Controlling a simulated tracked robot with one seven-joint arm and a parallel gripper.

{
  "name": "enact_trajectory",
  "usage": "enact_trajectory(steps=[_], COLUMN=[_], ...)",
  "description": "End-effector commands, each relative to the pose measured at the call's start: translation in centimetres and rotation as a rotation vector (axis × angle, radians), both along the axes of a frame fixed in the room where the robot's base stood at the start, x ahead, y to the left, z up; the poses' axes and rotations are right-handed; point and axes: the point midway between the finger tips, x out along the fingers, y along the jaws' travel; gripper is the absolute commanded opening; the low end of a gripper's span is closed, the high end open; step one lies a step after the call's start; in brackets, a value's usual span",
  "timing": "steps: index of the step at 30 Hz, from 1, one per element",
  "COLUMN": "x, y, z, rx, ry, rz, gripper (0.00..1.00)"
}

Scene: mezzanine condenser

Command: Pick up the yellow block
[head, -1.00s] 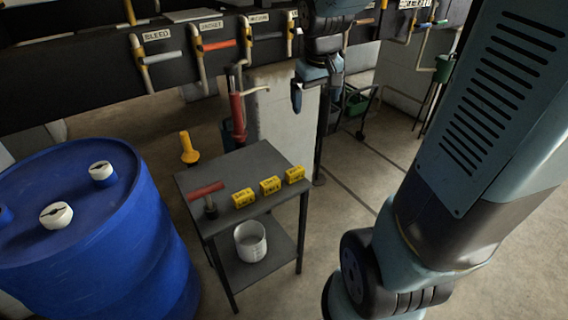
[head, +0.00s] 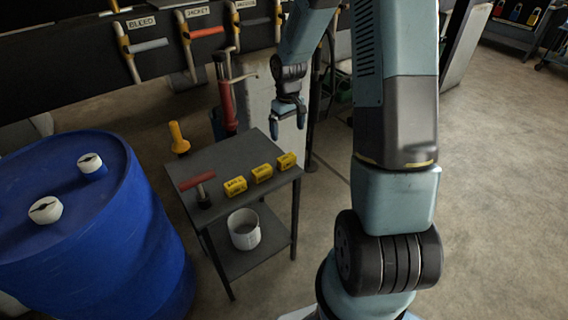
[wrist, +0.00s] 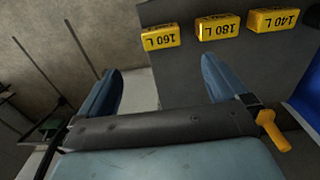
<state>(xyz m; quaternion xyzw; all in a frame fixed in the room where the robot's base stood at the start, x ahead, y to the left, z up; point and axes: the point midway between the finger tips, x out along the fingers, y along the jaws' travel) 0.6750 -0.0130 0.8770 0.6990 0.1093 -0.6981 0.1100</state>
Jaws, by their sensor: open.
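Three yellow blocks stand in a row on the dark grey table (head: 215,160): left (head: 235,187), middle (head: 262,173) and right (head: 287,161) in the head view. The wrist view shows them upside down, marked 160 L (wrist: 160,37), 180 L (wrist: 218,27) and 140 L (wrist: 273,21). The 160 L block is nearest my gripper's line. My gripper (head: 288,124) is open and empty, above and beyond the table's far right corner. In the wrist view its two blue fingers (wrist: 162,70) stand apart with no block between them.
A red-handled tool (head: 198,180) stands on the table's left. A white bucket (head: 244,229) sits on the lower shelf. A blue drum (head: 100,240) is at left. A yellow-topped post (head: 178,138) and labelled levers (head: 150,46) are behind. Open floor lies to the right.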

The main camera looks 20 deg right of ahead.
Motion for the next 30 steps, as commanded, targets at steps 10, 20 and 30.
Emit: enact_trajectory(steps=[10, 20, 30], x=[0.0, 0.0, -0.1], y=[0.1, 0.1, 0.3], z=[-5.0, -8.5, -11.5], rx=[0.001, 0.001, 0.002], ry=[0.006, 0.003, 0.005], rz=[0.003, 0.003, 0.005], gripper=[1.0, 1.0, 1.0])
